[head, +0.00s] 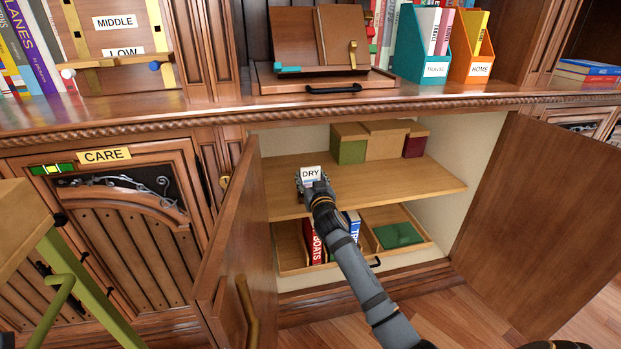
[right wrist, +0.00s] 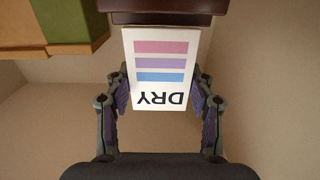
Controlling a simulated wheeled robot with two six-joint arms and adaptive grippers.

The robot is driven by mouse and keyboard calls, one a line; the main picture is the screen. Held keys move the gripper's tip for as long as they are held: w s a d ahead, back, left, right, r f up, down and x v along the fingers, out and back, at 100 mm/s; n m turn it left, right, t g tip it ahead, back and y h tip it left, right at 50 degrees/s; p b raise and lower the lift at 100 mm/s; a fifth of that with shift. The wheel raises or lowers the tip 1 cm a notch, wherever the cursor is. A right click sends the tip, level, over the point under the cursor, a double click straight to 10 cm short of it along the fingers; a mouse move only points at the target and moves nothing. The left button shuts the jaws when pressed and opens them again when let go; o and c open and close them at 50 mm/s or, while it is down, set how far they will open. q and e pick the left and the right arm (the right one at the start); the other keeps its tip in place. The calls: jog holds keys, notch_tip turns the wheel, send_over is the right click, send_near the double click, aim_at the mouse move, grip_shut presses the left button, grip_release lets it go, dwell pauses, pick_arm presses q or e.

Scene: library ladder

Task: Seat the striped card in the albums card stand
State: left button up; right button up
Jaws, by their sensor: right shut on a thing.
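The striped card (head: 311,173) is white, with DRY on it. In the right wrist view the card (right wrist: 160,70) appears upside down, with pink, purple and blue stripes. My right gripper (head: 317,187) is shut on the card, a finger on each side edge, at the cabinet's middle shelf. A dark brown block (right wrist: 165,10) lies against the card's striped end in the wrist view; it may be the card stand. Whether the card is in a slot there or only close to it, I cannot tell. My gripper hides that spot in the head view. My left gripper is not in view.
Green, tan and maroon boxes (head: 384,140) stand at the back of the shelf (head: 410,183). Below, a drawer (head: 425,241) holds books and a green item. Open doors (head: 235,245) flank the cabinet at left and right (head: 540,215). The shelf's right side is clear.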

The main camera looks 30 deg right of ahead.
jog(key=shift+f, duration=0.15)
jog(key=shift+f+b, duration=0.35)
jog(key=shift+b, duration=0.05)
jog(key=shift+f+b, duration=1.1)
jog(key=shift+f, duration=0.15)
jog(key=o, duration=0.8)
jog(key=shift+r, duration=0.1)
jog(key=v, duration=1.2)
